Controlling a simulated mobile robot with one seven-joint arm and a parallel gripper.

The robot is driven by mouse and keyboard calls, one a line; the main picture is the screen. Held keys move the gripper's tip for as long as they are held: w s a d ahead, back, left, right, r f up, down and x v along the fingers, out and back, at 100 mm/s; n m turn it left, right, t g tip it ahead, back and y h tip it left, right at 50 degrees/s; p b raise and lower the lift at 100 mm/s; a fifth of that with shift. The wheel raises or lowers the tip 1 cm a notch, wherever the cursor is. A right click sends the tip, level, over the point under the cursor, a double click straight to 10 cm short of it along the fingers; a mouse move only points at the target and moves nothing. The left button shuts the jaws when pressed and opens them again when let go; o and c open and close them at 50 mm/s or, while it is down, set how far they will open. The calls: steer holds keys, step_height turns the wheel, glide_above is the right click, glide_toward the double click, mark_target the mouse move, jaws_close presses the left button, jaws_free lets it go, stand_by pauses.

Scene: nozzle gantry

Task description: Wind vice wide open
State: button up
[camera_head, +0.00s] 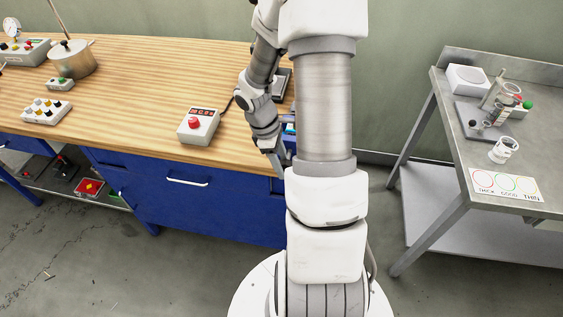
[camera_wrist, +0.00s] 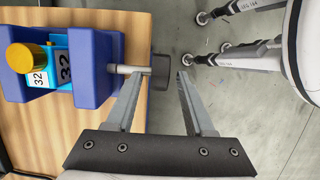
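The blue vice (camera_wrist: 96,68) is mounted at the table edge. Between its two jaws sits a lighter blue block (camera_wrist: 62,68) with white "32" labels and a yellow cylinder (camera_wrist: 20,57) on it. A grey screw shaft (camera_wrist: 130,70) runs from the vice to a dark handle (camera_wrist: 160,72) beyond the table edge. My gripper (camera_wrist: 160,76) is open, with one finger on each side of the handle and visible gaps. In the head view the vice (camera_head: 289,126) is mostly hidden behind my arm, and my gripper (camera_head: 281,160) is partly hidden.
A red-button box with a display (camera_head: 198,125) stands on the wooden bench (camera_head: 140,90) left of my arm. A pot (camera_head: 72,60) and small control boxes are farther left. A grey side table (camera_head: 450,100) with labware stands at right. Floor lies between them.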

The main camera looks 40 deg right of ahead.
steer(key=p+v, duration=0.2)
steer(key=v, duration=1.5)
steer(key=shift+r, duration=0.2)
steer(key=shift+w+a, duration=0.1)
